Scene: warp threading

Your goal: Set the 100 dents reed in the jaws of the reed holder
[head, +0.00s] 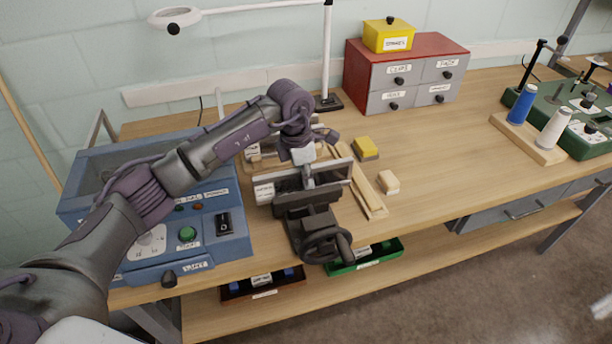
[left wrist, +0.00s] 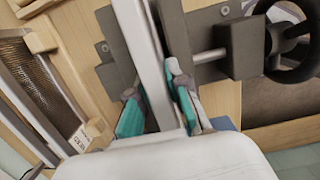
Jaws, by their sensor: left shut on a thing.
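The held reed (head: 263,192) is a long pale-framed strip with a white label at its left end in the head view. In the left wrist view its pale top bar (left wrist: 146,50) runs between the dark jaws of the reed holder (left wrist: 190,35). In the head view the reed holder (head: 310,222) is a dark vise with a handwheel at the bench's front edge. My left gripper (head: 307,176) is above the jaws, shut on the reed. Its teal fingertips (left wrist: 158,106) flank the bar in the left wrist view. Jaw contact is unclear. My right gripper is out of view.
Another framed reed (left wrist: 38,85) lies left of the holder in the left wrist view. A blue machine (head: 190,225) stands close on the left. A yellow-topped block (head: 366,147) and pale block (head: 388,182) lie right. The right bench is mostly clear before the drawer cabinet (head: 425,75).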

